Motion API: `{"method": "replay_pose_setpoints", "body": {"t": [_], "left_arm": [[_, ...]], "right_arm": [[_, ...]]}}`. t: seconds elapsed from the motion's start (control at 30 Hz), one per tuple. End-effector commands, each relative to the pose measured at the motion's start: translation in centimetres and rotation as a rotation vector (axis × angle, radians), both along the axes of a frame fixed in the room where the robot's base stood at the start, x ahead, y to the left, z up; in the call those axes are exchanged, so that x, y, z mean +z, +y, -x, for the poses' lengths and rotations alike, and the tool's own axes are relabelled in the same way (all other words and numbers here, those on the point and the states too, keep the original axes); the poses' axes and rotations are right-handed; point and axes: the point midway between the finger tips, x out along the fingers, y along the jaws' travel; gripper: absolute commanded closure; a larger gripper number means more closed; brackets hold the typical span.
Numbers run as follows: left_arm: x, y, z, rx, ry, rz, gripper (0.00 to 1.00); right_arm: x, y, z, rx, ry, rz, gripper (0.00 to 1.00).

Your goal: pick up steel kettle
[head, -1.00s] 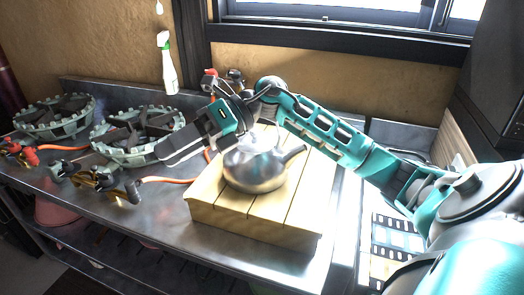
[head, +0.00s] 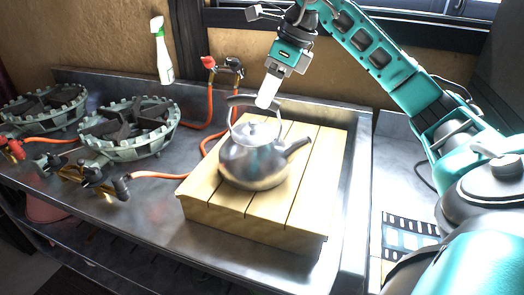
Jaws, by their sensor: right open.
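The steel kettle (head: 256,165) stands upright on a slatted wooden board (head: 305,180), its spout toward the right and its arched handle over the lid. My right gripper (head: 266,100) points down at the top of the kettle's handle, just above or at it. It is open, seen nearly edge-on, and I cannot tell whether its fingers straddle the handle. My left gripper is not in view.
Two round gas burners (head: 130,130) stand on the metal counter to the left, with orange hoses (head: 158,176) and brass valves (head: 90,178). A spray bottle (head: 161,52) is at the wall. A film-strip patterned item (head: 408,235) lies at right.

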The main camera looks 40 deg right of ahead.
Motion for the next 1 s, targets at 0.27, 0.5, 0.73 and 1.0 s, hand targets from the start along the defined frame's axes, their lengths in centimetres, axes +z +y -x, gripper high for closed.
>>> {"method": "replay_pose_setpoints", "body": {"t": [0.27,0.5,0.73,1.0], "left_arm": [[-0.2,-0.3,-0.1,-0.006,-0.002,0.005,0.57],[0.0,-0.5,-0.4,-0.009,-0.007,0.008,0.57],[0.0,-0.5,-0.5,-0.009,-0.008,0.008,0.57],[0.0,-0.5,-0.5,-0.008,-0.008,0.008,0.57]], "right_arm": [[-2.9,0.7,-1.2,0.002,0.003,-0.004,0.46],[-5.1,1.1,-2.1,0.0,0.0,-0.001,0.46],[-5.1,1.1,-2.1,0.0,0.0,-0.001,0.47],[-5.1,1.1,-2.1,0.0,0.0,-0.001,0.73]]}}
